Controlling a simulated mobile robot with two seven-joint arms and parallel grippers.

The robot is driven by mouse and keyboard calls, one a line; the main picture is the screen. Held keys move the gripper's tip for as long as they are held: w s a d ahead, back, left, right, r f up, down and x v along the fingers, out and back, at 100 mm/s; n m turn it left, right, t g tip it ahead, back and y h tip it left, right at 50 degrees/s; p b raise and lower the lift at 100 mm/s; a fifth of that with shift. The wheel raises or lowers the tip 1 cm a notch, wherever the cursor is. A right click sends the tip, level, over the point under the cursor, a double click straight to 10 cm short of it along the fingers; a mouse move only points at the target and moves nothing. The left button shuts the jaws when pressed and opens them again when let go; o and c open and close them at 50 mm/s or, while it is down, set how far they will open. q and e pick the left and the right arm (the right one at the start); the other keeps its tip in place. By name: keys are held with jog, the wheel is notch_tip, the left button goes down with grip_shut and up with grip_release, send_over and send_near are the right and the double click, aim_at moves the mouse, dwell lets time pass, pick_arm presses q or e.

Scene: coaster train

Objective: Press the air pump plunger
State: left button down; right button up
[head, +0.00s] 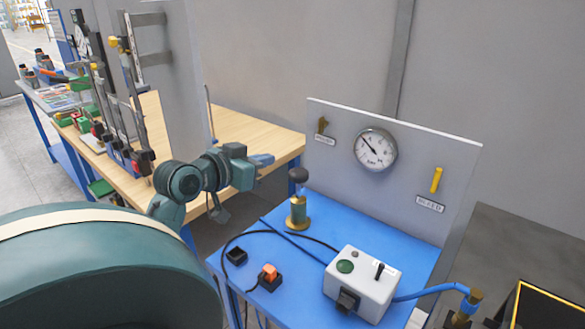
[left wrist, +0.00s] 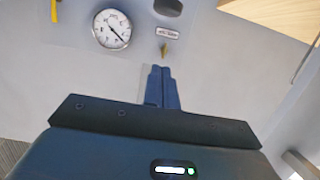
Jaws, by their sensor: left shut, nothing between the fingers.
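My left gripper (head: 263,160) is shut and empty, just left of the knob and slightly higher in the head view, with a visible gap. In the left wrist view the shut blue fingers (left wrist: 162,88) point towards the panel, and a dark oval (left wrist: 168,7), probably the knob, shows at the top edge. My right gripper is not in view.
A grey panel (head: 400,192) behind the blue table (head: 318,228) carries a dial gauge (head: 376,149), a brass lever (head: 322,126) and a yellow bleed lever (head: 436,179). A white control box (head: 361,283), cables and an orange switch (head: 269,272) are in front. A wooden bench (head: 245,127) stands left.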

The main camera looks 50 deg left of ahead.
pick_arm(q)
jog(key=p, duration=0.2)
send_over(292, 178)
notch_tip(292, 178, down, 2)
jog(key=shift+f, duration=0.1)
notch_tip(292, 178, down, 3)
jog(key=shift+r, duration=0.1)
jog(key=shift+f, duration=0.75)
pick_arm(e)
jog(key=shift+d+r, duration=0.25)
